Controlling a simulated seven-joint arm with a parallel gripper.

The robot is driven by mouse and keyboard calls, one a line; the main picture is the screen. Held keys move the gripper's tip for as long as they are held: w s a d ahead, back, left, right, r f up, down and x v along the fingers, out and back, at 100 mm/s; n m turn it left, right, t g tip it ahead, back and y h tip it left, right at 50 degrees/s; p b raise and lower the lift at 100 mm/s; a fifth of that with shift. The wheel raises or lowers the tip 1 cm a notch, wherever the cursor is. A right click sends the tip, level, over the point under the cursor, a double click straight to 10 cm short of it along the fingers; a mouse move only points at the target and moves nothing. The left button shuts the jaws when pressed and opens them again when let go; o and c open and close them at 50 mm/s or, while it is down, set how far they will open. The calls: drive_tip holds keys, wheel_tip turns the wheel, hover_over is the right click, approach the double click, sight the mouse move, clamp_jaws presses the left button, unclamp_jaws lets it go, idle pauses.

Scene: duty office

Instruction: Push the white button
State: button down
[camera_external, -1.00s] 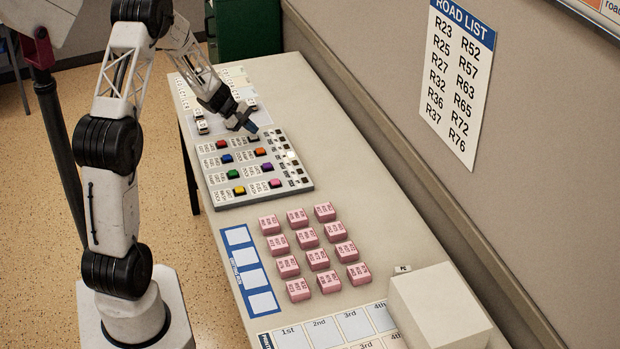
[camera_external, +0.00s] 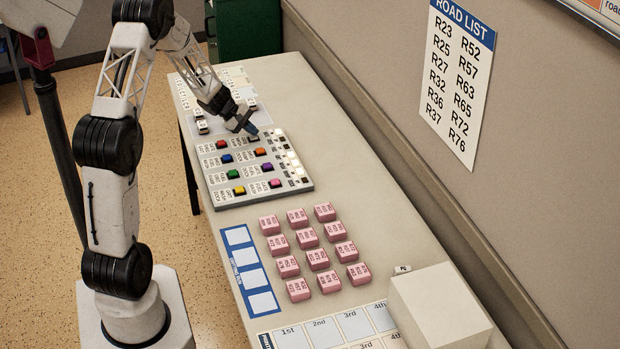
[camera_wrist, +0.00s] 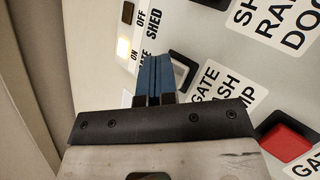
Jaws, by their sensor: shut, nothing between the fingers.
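My gripper (camera_external: 251,129) is shut and empty, pointing down at the far end of the grey button panel (camera_external: 225,191). In the wrist view its blue fingertips (camera_wrist: 162,75) are pressed together. They overlap a pale button in a dark frame (camera_wrist: 186,64), which looks like the white button, beside the GATE label. The fingers hide part of it, and I cannot tell whether they touch it or how far it is pressed. A lamp (camera_wrist: 124,48) by the word ON is lit.
The wall runs along the right.

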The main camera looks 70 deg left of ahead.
sight(254, 138)
drive_tip(key=shift+r, duration=0.5)
drive_tip(key=shift+r, duration=2.9)
drive_tip(key=shift+d, duration=0.1)
drive_tip(key=d+r+m+g, duration=0.2)
drive_tip(key=d+r+m, duration=0.25)
drive_tip(key=d, duration=0.75)
drive_tip(key=d+r+m+g, duration=0.1)
drive_tip(key=d+r+m, duration=0.35)
drive_tip(key=d, duration=0.75)
drive_tip(key=d+r+m+g, duration=0.2)
drive_tip(key=d+r, duration=0.5)
drive_tip(key=d, duration=0.5)
drive_tip(key=s+d+r+m+y, duration=0.2)
drive_tip(key=s+d+m, duration=0.3)
drive_tip(key=s+d, duration=0.6)
drive_tip(key=s+d+r+m+y, duration=0.1)
drive_tip(key=s+d+r+m, duration=0.1)
drive_tip(key=s+d+m, duration=0.4)
drive_tip(key=s+d, duration=0.5)
drive_tip(key=shift+s+d+r+g+y, duration=0.15)
drive_tip(key=shift+s+r+g+y, duration=0.15)
drive_tip(key=shift+g+y, duration=0.1)
